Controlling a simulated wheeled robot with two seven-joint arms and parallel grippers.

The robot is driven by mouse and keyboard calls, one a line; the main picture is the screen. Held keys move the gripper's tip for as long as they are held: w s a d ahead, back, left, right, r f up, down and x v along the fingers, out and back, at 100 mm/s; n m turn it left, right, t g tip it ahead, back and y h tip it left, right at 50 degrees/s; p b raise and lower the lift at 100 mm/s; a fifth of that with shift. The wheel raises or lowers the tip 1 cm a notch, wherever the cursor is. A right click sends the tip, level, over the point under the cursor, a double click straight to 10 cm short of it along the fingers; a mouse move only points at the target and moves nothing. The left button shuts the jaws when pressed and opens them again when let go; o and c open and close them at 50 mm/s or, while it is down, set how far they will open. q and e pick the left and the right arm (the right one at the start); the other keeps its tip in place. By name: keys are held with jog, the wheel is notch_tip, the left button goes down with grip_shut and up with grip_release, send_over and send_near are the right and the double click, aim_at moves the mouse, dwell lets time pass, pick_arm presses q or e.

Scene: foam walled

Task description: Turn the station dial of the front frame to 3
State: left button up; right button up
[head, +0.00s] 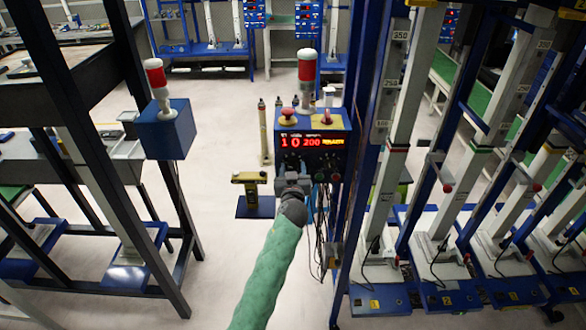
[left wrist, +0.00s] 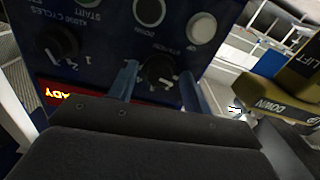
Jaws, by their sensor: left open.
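The front frame's control box (head: 318,150) is blue, with a lit red display reading "10 200" and a word too small to read surely. In the left wrist view its panel appears upside down. A black dial (left wrist: 157,69) sits beside the "STATION" label, with small numerals around it; its setting is unclear. My left gripper (head: 292,182) is at the lower front of the box, covering part of the panel. In the left wrist view the open gripper's two blue fingers (left wrist: 160,76) stand either side of the dial; whether they touch it is unclear. My right gripper is not visible.
A yellow-black LIFT/DOWN pedestal (head: 249,180) stands left of the box. Dark frame posts (head: 360,150) and hanging cables are close on the right.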

pick_arm(q)
jog(key=c, duration=1)
